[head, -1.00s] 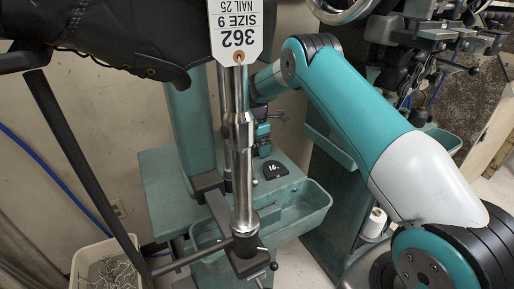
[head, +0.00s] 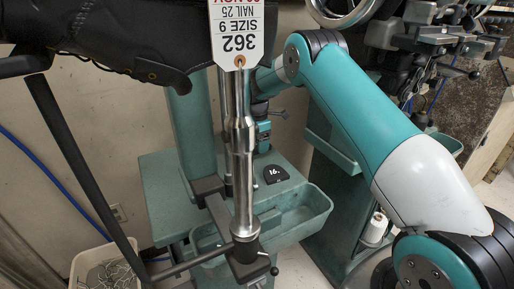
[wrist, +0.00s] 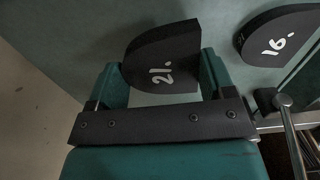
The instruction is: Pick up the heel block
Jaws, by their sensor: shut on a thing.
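A dark heel block marked 21 (wrist: 162,62) sits between the two teal fingers of my gripper (wrist: 166,72) in the wrist view. The fingers are shut on its sides. Its rounded edge is to the left, and whether it touches the teal surface behind it is unclear. In the head view my arm reaches behind the steel post, and the held block cannot be made out there. A second dark block marked 16 (wrist: 276,36) lies to the right, apart from my gripper. It also shows on the teal table in the head view (head: 276,174).
The teal table (head: 160,185) has a tray (head: 300,222) on its front. A bin (head: 78,262) is at lower left. A machine stands at the right.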

